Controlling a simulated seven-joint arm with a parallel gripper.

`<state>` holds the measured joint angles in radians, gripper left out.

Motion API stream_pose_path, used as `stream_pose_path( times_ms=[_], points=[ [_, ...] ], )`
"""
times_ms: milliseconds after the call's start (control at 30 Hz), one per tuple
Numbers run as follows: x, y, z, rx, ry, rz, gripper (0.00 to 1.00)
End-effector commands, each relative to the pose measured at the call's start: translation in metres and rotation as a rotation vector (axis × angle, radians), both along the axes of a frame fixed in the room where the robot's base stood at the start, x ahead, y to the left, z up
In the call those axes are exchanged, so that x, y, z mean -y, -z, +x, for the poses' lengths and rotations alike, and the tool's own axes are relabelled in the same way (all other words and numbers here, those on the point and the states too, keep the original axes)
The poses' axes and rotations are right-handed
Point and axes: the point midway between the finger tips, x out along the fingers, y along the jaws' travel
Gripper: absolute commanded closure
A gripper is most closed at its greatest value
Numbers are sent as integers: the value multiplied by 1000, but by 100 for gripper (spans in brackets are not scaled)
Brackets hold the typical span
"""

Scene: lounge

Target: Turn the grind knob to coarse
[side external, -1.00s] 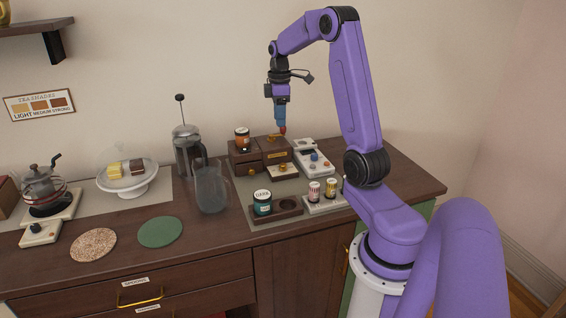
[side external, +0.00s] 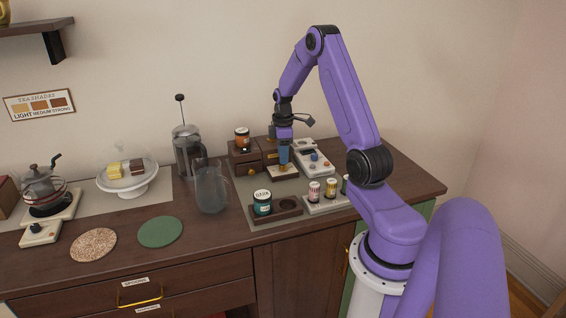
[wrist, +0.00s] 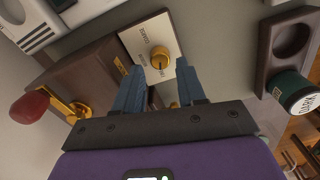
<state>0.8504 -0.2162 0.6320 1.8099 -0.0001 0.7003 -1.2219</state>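The grind knob (wrist: 160,58) is a small round golden knob with a pointer mark. It sits on a cream plate (wrist: 135,40) with printed lettering, too small to read surely, in front of the brown wooden grinder box (wrist: 110,72). In the side view the plate (side external: 283,173) is partly covered by my gripper. My gripper (wrist: 158,76) is open, its two blue fingers spread on either side of the knob in the wrist view. In the side view my gripper (side external: 284,162) points down over the plate. I cannot tell whether the fingers touch the knob.
An orange-labelled jar (side external: 242,139) stands on the box at the back. A dark green jar (side external: 262,203) sits in a wooden holder at the front. A white control panel (side external: 316,161) is to the right. A glass pitcher (side external: 211,190) stands left.

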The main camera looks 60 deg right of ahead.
Motion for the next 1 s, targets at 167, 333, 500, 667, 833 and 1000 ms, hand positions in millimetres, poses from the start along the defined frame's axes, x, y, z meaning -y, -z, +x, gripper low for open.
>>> stream_pose_path(
  times_ms=[167, 333, 500, 667, 833, 1000],
  points=[
    [0, 24, 0, -2, 0, 2, 60],
    [-1, 34, 0, -1, -1, 1, 60],
    [0, 35, 0, 0, -1, 0, 60],
    [0, 35, 0, 0, -1, 0, 70],
    [0, 35, 0, 0, -1, 0, 100],
    [0, 34, 0, 0, 9, 0, 100]
  ],
)
